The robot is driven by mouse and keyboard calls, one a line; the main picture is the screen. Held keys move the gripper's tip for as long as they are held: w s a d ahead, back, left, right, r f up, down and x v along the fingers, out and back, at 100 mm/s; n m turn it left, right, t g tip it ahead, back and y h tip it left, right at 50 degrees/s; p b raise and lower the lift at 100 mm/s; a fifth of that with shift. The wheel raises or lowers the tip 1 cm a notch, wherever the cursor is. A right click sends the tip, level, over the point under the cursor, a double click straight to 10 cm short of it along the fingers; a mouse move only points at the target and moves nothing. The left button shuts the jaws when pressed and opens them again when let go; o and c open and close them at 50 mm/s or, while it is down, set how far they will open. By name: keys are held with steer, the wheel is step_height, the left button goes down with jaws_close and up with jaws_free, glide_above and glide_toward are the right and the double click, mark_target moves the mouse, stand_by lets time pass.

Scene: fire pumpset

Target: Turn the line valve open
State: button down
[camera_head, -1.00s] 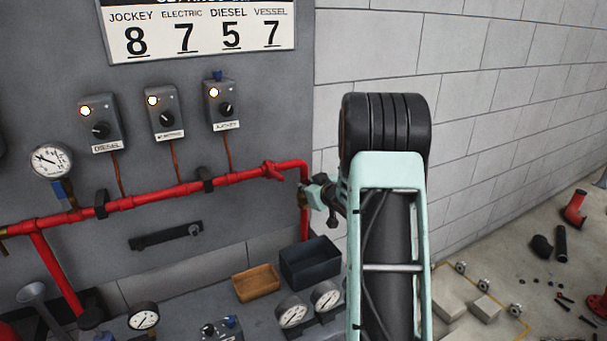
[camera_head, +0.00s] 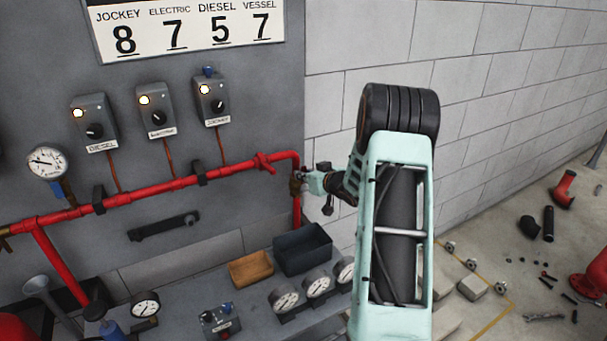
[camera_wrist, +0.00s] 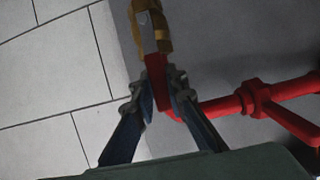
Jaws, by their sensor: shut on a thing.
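The line valve has a brass body (camera_head: 295,186) on the short vertical run below the elbow of the red pipe, at the right end of the grey panel. In the wrist view the brass body (camera_wrist: 148,28) is at the top, with a red piece (camera_wrist: 157,72) below it. My gripper (camera_head: 307,175) is at the valve, reaching in from the right. In the wrist view its two fingers (camera_wrist: 160,97) stand on either side of the red piece and are shut on it. I cannot tell whether this is the valve's handle or the pipe. The contact is partly hidden.
The red pipe (camera_head: 150,190) runs along the panel, under three switch boxes (camera_head: 156,110). Gauges (camera_head: 285,299), a dark bin (camera_head: 303,250) and a tan tray (camera_head: 250,268) sit below. A block wall (camera_head: 480,100) stands to the right, with loose parts on the floor.

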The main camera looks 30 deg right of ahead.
steer(key=shift+d, duration=0.1)
steer(key=c, duration=1.9)
jaws_free()
steer(key=shift+s, duration=0.1)
steer(key=v, duration=1.2)
